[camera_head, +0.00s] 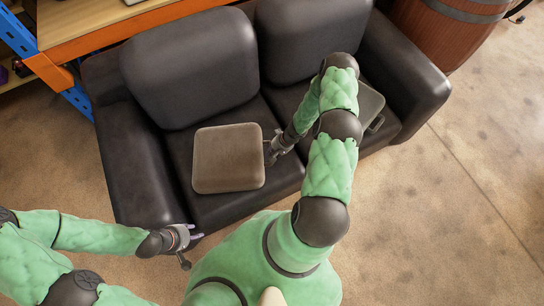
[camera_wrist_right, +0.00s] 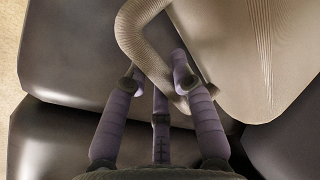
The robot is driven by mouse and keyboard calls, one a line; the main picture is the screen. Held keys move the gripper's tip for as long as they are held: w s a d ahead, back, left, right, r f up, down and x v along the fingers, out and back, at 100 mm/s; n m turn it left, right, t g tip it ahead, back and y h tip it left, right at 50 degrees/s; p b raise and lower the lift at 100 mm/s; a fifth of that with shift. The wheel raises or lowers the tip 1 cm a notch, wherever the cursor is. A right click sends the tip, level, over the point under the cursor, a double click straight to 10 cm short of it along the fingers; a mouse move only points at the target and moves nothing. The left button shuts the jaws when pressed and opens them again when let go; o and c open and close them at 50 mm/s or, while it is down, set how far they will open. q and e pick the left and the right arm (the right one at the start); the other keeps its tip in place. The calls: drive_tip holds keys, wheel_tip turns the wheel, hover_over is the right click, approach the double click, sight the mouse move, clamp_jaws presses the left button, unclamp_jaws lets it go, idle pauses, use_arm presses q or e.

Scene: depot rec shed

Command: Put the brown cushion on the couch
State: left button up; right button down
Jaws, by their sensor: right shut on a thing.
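The brown cushion (camera_head: 228,158), square with rounded edges, is over the left seat of the black couch (camera_head: 140,165). I cannot tell for sure whether it rests fully on the seat. My right gripper (camera_head: 272,150) is at its right edge, shut on it. In the right wrist view the cushion (camera_wrist_right: 260,50) shows ribbed tan cloth and a looped handle, and the fingers of the right gripper (camera_wrist_right: 163,82) close around that loop. My left gripper (camera_head: 190,238) is open and empty by the couch's front left corner.
A dark grey-green cushion or case (camera_head: 369,106) lies on the right seat, partly behind my right arm. A wooden barrel (camera_head: 440,35) stands at the back right. A shelf with a blue and orange frame (camera_head: 50,70) is behind on the left. Floor at right is clear.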

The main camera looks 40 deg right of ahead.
drive_tip(key=shift+w+f, duration=0.25)
drive_tip(key=shift+f, duration=0.05)
wheel_tip(320, 180, down, 3)
drive_tip(key=shift+f+b, duration=0.1)
drive_tip(key=shift+b, duration=1)
drive_tip(key=c, duration=1)
unclamp_jaws()
drive_tip(key=shift+c, duration=0.2)
drive_tip(key=shift+r, duration=0.2)
drive_tip(key=p+v, duration=0.6)
drive_tip(key=v, duration=0.6)
drive_tip(key=shift+a, duration=0.1)
